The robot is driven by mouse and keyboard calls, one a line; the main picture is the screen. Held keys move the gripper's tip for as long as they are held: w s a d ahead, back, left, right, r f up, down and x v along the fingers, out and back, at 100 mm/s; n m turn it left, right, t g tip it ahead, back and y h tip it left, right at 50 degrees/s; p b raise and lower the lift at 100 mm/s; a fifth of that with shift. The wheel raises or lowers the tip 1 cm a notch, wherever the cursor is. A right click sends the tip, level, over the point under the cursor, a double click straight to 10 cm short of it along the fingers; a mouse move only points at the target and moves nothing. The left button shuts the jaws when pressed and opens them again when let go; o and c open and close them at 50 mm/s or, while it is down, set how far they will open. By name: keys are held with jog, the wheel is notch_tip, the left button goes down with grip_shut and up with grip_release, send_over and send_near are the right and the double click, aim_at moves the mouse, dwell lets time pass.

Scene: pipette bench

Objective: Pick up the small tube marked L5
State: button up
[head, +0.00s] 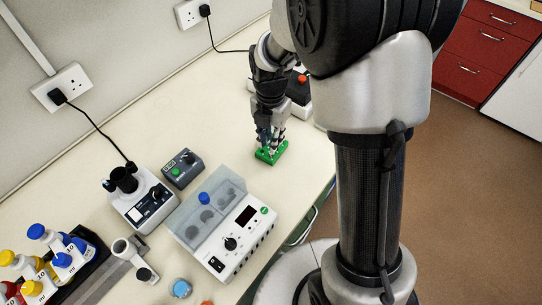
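A small green rack (267,158) stands on the bench near its front edge, right of the middle. My gripper (271,144) points down right over the rack, with its fingertips at or just above the rack's top. Small pale spots show on the rack beside the fingers, too small to tell whether they are tubes. No L5 marking can be read in this view. The fingers and the rack's far part overlap, so I cannot tell whether the fingers are apart or closed, or whether they hold a tube.
A white machine with a clear lid (203,208) stands left of the rack. A small dark box (182,169) and a mixer (142,205) are farther left. Several coloured-cap bottles (62,260) fill the lower left. Behind my gripper is a device with a red knob (302,79).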

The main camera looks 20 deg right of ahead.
aim_at(272, 156)
notch_tip(272, 156, down, 5)
jog(key=shift+f+b, duration=0.15)
jog(key=shift+b, duration=1)
grip_shut()
